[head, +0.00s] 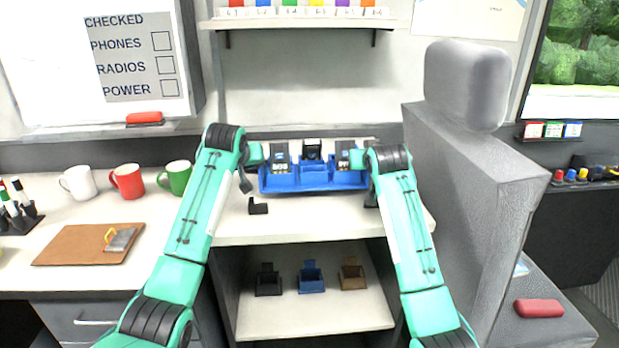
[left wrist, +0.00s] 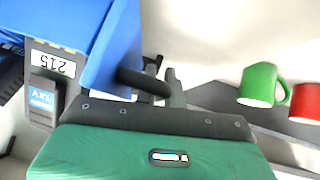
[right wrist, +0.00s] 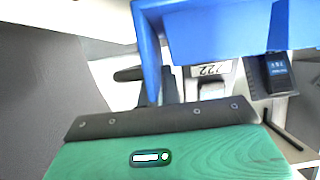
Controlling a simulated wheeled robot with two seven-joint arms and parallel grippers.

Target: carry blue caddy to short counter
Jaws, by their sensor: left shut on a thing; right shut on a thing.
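The blue caddy (head: 312,182) is in the middle of the head view, over the white counter (head: 290,230) between my arms. Several dark handheld devices show in or just behind it. My left gripper (head: 245,182) is shut on the caddy's left end; the blue wall (left wrist: 108,62) meets the fingers (left wrist: 150,82) in the left wrist view. My right gripper (head: 371,196) is shut on its right end; the blue wall (right wrist: 150,60) lies at the fingers (right wrist: 148,88) in the right wrist view. I cannot tell whether the caddy touches the counter.
A small black holder (head: 258,206) lies in front of the caddy. White (head: 79,182), red (head: 127,181) and green (head: 174,177) mugs and a clipboard (head: 75,246) are on the left counter. A grey seat (head: 470,150) stands close on the right. A lower shelf (head: 315,318) holds three small holders.

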